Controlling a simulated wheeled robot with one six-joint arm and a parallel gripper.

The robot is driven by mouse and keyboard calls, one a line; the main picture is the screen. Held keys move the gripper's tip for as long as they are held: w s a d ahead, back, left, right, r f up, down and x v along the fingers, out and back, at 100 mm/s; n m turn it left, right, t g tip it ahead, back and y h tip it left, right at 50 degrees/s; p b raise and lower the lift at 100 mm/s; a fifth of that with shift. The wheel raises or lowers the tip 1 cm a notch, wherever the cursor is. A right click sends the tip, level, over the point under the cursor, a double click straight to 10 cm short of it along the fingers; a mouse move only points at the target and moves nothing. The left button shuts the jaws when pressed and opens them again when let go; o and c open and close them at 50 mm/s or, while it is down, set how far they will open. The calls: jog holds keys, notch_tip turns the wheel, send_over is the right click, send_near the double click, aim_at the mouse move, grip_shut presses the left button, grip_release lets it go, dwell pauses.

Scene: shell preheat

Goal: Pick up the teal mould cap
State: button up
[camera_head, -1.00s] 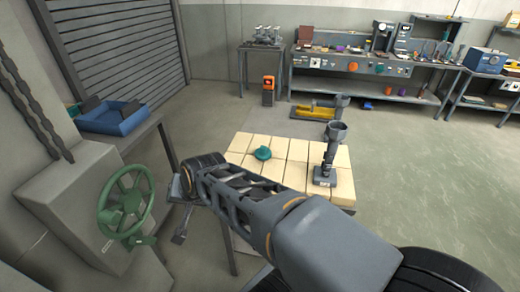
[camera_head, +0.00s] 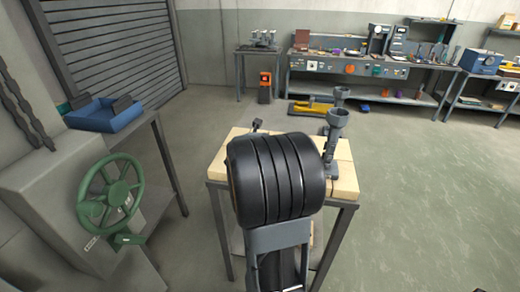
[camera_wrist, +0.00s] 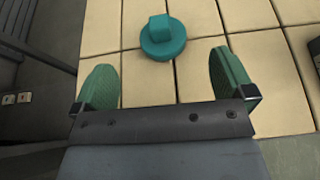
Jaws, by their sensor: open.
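The teal mould cap (camera_wrist: 163,38) is a round disc with a raised block-shaped grip on top. It lies on the pale tiled table top (camera_wrist: 206,18), near the top middle of the wrist view. My gripper (camera_wrist: 164,80) is open and empty, with its two green finger pads spread wide. The cap is ahead of the fingertips, roughly centred between them and not touching either. In the head view my arm hides the cap and most of the tiled table (camera_head: 345,185); the fingers cannot be made out clearly there.
A dark grey stand with a cup-shaped top (camera_head: 335,140) stands on the table's right side. A green handwheel (camera_head: 110,195) and a blue tray (camera_head: 103,115) are at the left. A workbench (camera_head: 360,68) lines the back wall. The floor at right is clear.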

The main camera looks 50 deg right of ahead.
jog(key=x, duration=0.5)
jog(key=shift+w+d+f, duration=0.1)
jog(key=shift+w, duration=0.05)
jog(key=p+x, duration=0.1)
jog(key=x, duration=0.3)
jog(key=shift+d+p, duration=0.15)
jog(key=shift+p, duration=0.25)
jog(key=shift+w+d+f, duration=0.2)
jog(key=shift+w+d, duration=0.05)
jog(key=shift+d, duration=0.15)
jog(key=c, duration=0.9)
